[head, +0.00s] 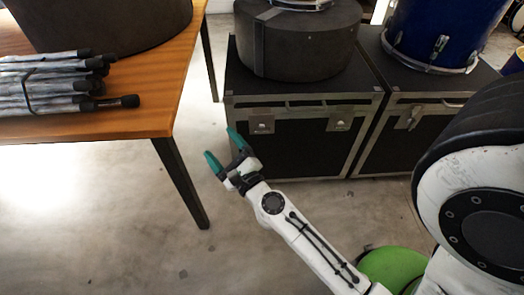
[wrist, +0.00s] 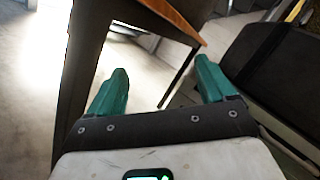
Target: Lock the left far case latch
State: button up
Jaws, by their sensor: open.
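A black case (head: 310,146) with metal edges stands on the floor beyond my arm. Its front carries a left metal latch (head: 261,124) and a right metal latch (head: 340,119). I cannot tell whether either latch is locked. A second black case (head: 392,151) stands to its right, with a metal latch (head: 410,117) that looks tilted. My gripper (head: 225,149) is open and empty, below and left of the left latch and apart from the case. The wrist view shows its two green fingers (wrist: 161,78) spread, with no latch clearly visible between them.
A wooden table (head: 150,119) with bundled sticks (head: 50,88) and a large dark drum case (head: 95,22) is at the left. Its dark leg (head: 183,182) stands left of my gripper. A round case (head: 305,45) and blue drum (head: 440,30) sit on the cases. The floor between is clear.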

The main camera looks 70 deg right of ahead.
aim_at(262, 131)
jog(key=s+d+f+m+g+h+b, duration=0.55)
jog(key=s+d+f+m+g, duration=0.25)
jog(key=f+m+g, duration=0.5)
jog(key=w+d+t, duration=0.1)
jog(key=d, duration=0.2)
jog(key=w+d+m+t, duration=0.1)
jog(key=d, duration=0.2)
jog(key=w+d+r+t, duration=0.1)
jog(key=d, duration=0.3)
jog(key=shift+w+m, duration=0.25)
jog(key=shift+m, duration=0.15)
jog(key=shift+c, duration=0.4)
jog(key=c, duration=1)
jog(key=shift+r, duration=0.1)
